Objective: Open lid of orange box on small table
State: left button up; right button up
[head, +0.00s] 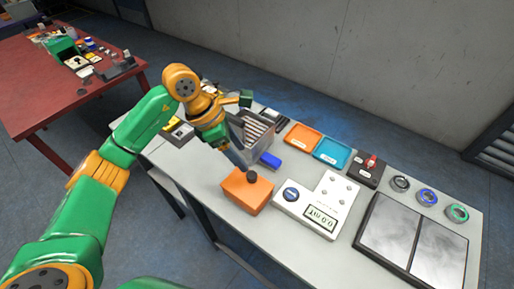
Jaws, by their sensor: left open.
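The orange box (246,193) sits near the front edge of the small white table. Its lid looks closed, with a dark round knob (251,177) on top. My left gripper (240,131) is open, behind and to the left of the orange box in the head view. It is apart from the knob and seems to hold nothing. Its fingers overlap a grey container in the picture, so their exact height is hard to tell. My right gripper is not in view.
A grey container (269,132) and a blue block (270,160) are behind the box. A white scale (319,204) stands close to its right. Orange (303,138) and blue (332,152) trays lie farther back. A red table (38,85) is at the left.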

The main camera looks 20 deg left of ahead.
aim_at(251, 175)
pick_arm(q)
jog(key=f, duration=0.1)
jog(key=s+d+f+p, duration=0.2)
jog(key=f, duration=0.1)
jog(key=shift+s+d, duration=0.15)
jog(key=shift+d, duration=0.05)
jog(key=shift+w+f, duration=0.45)
jog(key=shift+f, duration=0.3)
jog(key=shift+w+f, duration=0.15)
jog(key=shift+w, duration=0.15)
jog(key=shift+c, duration=0.2)
jog(key=shift+s, duration=0.3)
grip_shut()
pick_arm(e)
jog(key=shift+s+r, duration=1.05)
pick_arm(q)
jog(key=shift+w, duration=0.1)
